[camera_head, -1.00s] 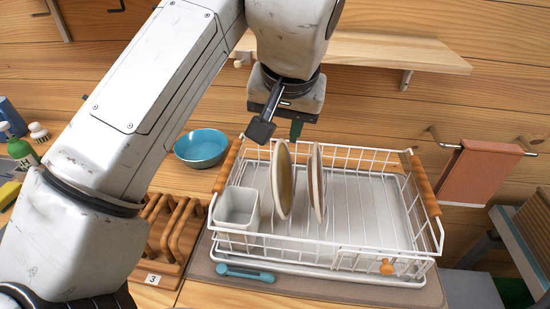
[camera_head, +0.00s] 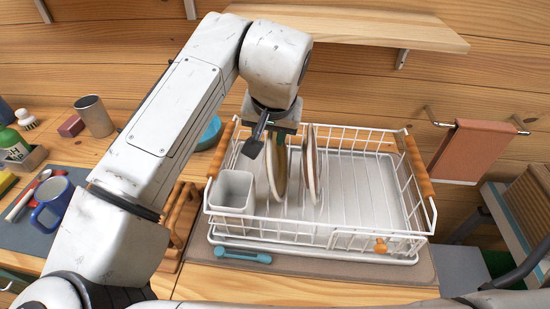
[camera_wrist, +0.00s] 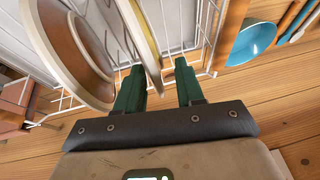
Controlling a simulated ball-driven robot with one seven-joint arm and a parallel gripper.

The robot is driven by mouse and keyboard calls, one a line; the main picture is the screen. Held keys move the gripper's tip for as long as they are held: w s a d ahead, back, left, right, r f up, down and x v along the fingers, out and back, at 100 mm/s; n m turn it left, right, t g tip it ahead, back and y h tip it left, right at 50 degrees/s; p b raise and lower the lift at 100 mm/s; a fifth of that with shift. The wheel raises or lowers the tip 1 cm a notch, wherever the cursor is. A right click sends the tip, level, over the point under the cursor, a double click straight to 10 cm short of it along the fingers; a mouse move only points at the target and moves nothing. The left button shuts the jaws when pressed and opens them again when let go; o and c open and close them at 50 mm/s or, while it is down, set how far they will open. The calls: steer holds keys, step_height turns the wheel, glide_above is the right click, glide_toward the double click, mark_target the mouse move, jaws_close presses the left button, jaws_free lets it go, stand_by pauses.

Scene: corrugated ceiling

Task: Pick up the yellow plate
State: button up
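The yellow plate (camera_head: 275,178) stands on edge in the white wire dish rack (camera_head: 385,238), left of a white and brown plate (camera_head: 312,165). In the wrist view the yellow plate (camera_wrist: 143,40) is seen nearly edge-on. My gripper (camera_wrist: 159,66) is open, with its two green fingers apart and the near rim of the yellow plate between them. In the head view my gripper (camera_head: 281,138) is at the top of the plate, partly covering it. The white and brown plate (camera_wrist: 70,45) lies outside the left finger in the wrist view.
A white cutlery cup (camera_head: 232,190) stands in the rack's left end. A blue bowl (camera_head: 209,132) is partly hidden behind my arm. A blue mug (camera_head: 52,200) and metal cup (camera_head: 94,117) are at left. A wooden shelf (camera_head: 370,27) hangs above.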

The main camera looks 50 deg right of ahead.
steer(key=shift+w+f, duration=0.1)
steer(key=shift+f, duration=0.15)
steer(key=shift+c, duration=0.3)
jaws_close()
steer(key=shift+r, duration=0.1)
stand_by(0.9)
